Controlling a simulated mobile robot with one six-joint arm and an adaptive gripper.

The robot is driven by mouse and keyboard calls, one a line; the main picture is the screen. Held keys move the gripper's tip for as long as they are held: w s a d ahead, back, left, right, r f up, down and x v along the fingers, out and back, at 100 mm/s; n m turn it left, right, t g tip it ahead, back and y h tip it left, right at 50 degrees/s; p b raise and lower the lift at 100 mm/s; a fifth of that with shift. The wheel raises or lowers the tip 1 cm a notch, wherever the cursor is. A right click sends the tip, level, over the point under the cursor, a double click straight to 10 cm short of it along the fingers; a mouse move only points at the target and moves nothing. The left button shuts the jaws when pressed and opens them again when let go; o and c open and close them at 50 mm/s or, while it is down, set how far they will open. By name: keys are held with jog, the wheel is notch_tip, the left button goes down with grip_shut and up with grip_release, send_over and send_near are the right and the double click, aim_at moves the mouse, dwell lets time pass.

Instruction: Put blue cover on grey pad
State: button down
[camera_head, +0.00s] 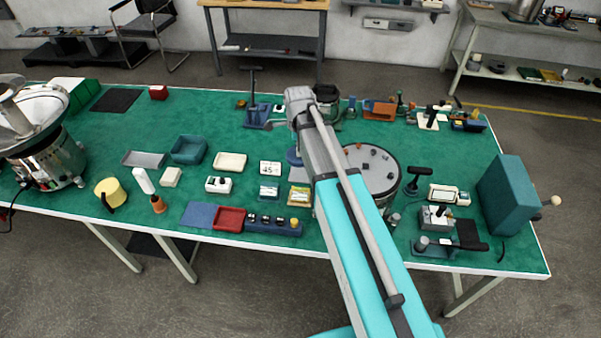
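A round blue piece (293,157), possibly the blue cover, shows partly beside my arm near the middle of the table; the arm hides its right side. A small greyish flat patch (299,174), possibly the grey pad, lies just in front of it, also partly hidden. A shallow grey tray (143,159) lies further left, and a flat blue mat (197,214) lies at the front beside a red tray. I cannot tell for sure which are the task's cover and pad. My arm reaches over the table; my gripper cannot be made out.
The green table (120,128) is crowded. A metal bowl feeder (48,150) stands left, a round drum with small parts (372,166) right of my arm, and a teal box (508,194) at the right end. Free cloth shows at the back left.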

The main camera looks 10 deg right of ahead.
jog(key=shift+a+f, duration=0.1)
jog(key=shift+a, duration=0.15)
jog(key=shift+d+f+b, duration=0.1)
jog(key=shift+f+b, duration=0.4)
jog(key=shift+b, duration=0.1)
jog(key=s+d+f+m+b, duration=0.1)
jog(key=d+f+m+b, duration=0.1)
jog(key=f+b, duration=0.7)
jog(key=shift+d, duration=0.6)
jog(key=w+f+b, duration=0.3)
jog(key=w, duration=0.1)
jog(key=w+f+b, duration=0.3)
jog(key=w, duration=0.1)
jog(key=w+f+b, duration=0.3)
jog(key=w, duration=0.2)
jog(key=shift+d, duration=0.4)
jog(key=shift+r, duration=0.1)
